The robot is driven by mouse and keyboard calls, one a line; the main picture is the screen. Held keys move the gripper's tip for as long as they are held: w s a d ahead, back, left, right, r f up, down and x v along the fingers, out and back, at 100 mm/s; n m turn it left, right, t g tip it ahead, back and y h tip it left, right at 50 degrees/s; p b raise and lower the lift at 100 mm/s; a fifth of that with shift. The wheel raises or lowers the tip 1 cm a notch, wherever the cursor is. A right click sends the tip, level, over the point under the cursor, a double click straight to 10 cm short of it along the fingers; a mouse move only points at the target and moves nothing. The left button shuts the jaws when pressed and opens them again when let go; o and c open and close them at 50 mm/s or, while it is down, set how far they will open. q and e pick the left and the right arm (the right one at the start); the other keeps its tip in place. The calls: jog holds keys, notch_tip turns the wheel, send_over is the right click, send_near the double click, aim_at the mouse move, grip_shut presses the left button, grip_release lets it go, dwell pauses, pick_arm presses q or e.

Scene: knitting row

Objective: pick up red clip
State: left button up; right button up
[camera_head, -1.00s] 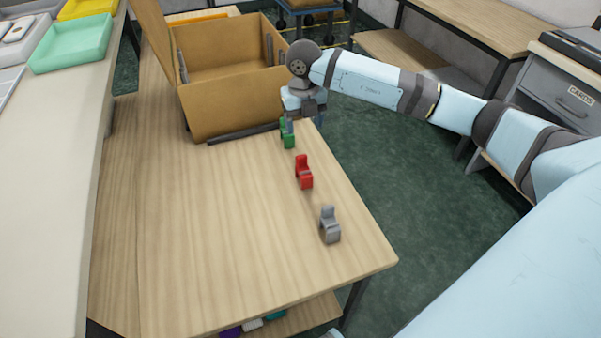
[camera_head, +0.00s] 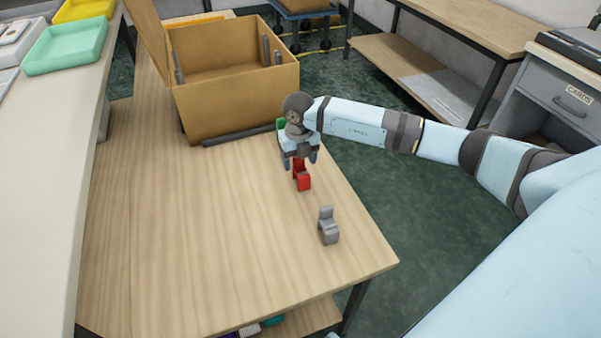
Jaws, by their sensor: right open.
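The red clip (camera_head: 303,182) stands on the wooden table (camera_head: 210,240) near its right edge. My right gripper (camera_head: 300,164) is open, pointing down at the clip's upper part. Its fingers seem to be on either side of the clip's top, which is partly hidden; I cannot tell whether they touch it. My left gripper is not in view.
A grey clip (camera_head: 328,227) stands in front of the red one. A green clip (camera_head: 281,125) is mostly hidden behind my right gripper. An open cardboard box (camera_head: 235,108) with dark strips stands at the back. The table's left and front areas are clear.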

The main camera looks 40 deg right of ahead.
jog(key=c, duration=1)
jog(key=shift+r, duration=0.1)
notch_tip(320, 180, up, 20)
jog(key=p, duration=0.3)
